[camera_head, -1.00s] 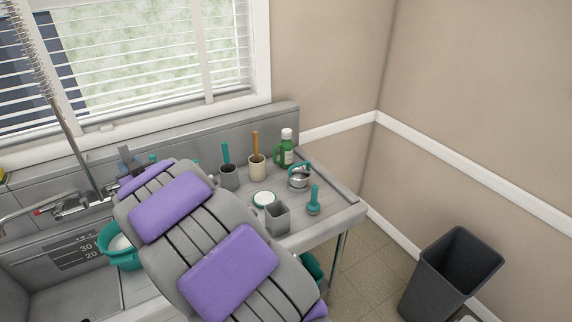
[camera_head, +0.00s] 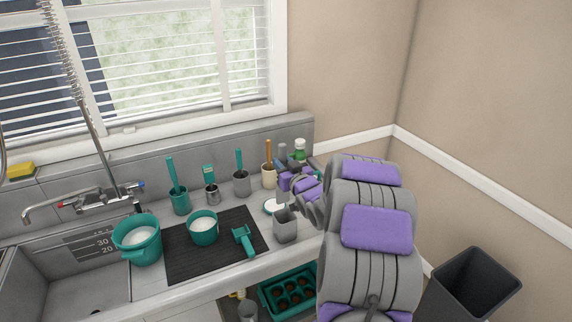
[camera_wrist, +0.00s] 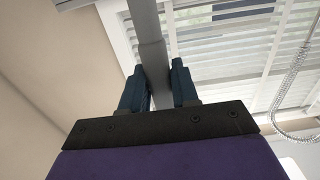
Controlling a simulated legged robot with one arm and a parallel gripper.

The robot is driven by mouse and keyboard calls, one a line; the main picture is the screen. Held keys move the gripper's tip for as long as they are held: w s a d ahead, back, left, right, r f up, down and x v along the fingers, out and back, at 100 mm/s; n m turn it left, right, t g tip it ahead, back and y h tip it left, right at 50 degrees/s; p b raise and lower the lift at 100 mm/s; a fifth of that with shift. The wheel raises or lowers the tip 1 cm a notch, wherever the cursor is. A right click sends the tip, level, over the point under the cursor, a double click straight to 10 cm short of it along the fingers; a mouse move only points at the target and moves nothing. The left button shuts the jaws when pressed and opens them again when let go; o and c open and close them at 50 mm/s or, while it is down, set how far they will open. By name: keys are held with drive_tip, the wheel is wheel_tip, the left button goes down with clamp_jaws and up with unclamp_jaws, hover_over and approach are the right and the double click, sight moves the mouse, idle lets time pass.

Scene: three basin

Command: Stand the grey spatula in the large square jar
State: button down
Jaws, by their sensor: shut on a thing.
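My gripper (camera_head: 285,182) is shut on the grey spatula (camera_head: 282,153), held roughly upright with its handle end up. In the wrist view, the grey handle (camera_wrist: 154,60) runs between the two dark fingers. The spatula's lower flat part hangs below the fingers, over the mouth of the grey square jar (camera_head: 286,228). I cannot tell whether its lower end is inside the rim. The jar stands upright on the counter near its front edge. My arm hides the counter to the right of the jar.
A round white-topped dish (camera_head: 272,206) sits just behind the jar. A cream holder (camera_head: 269,178) with a wooden-handled tool and a green bottle (camera_head: 300,152) stand behind. A dark mat (camera_head: 195,260) holds a teal bowl (camera_head: 203,236) and a teal tool (camera_head: 243,240). The sink is at left.

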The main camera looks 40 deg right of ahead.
drive_tip(key=shift+s+d, duration=0.25)
drive_tip(key=shift+a, duration=0.2)
drive_tip(key=shift+s, duration=0.1)
drive_tip(key=shift+f+b, duration=0.75)
drive_tip(key=shift+f, duration=1.45)
drive_tip(key=shift+f, duration=0.3)
